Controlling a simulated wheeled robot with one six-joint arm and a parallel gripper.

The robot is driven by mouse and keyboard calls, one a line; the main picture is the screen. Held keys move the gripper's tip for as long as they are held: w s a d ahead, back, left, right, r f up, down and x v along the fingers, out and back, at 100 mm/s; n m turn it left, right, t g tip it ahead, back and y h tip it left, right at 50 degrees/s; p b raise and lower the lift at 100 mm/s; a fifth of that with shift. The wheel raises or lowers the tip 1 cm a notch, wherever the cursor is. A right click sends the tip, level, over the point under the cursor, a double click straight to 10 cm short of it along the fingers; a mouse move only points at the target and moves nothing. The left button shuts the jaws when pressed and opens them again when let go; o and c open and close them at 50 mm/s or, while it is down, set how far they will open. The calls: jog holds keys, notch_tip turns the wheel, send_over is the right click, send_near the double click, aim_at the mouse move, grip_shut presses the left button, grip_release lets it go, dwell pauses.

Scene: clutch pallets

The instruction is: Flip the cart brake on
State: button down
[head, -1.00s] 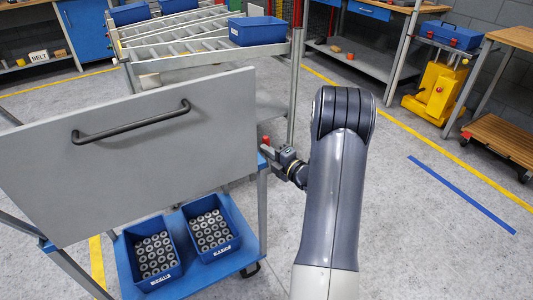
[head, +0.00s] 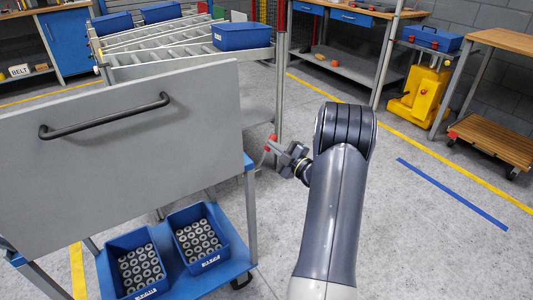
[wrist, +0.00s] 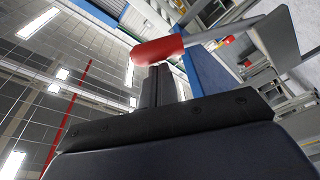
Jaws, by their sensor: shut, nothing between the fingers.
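The cart (head: 247,200) has a grey upright panel (head: 150,175) with a black handle bar (head: 105,117). The brake lever's red grip (head: 271,143) shows just right of the cart's right corner post; a thin grey rod runs down from it towards the post. My gripper (head: 279,150) is right beside the red grip, shut and empty. In the wrist view the red grip (wrist: 157,50) lies across just beyond the shut fingertips (wrist: 157,72). It overlaps them in the picture; I cannot tell whether they touch. The rod's far end is partly hidden.
Two blue bins of metal rings (head: 137,283) (head: 210,262) stand on the cart's lower blue shelf (head: 178,268). A roller rack (head: 185,62) with blue bins stands behind the cart. The floor right of my arm is clear.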

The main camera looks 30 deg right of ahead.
jog(key=shift+w+d+f+m+t+h+b, duration=0.15)
jog(key=shift+d+f+m+h+b, duration=0.1)
jog(key=shift+d+f+m+b, duration=0.6)
jog(key=shift+s+d+f+m+t+h+b, duration=0.15)
jog(key=shift+d+f+m+h+b, duration=0.1)
jog(key=shift+d+f+m+b, duration=0.5)
jog(key=shift+d+r, duration=0.15)
jog(key=shift+d, duration=0.2)
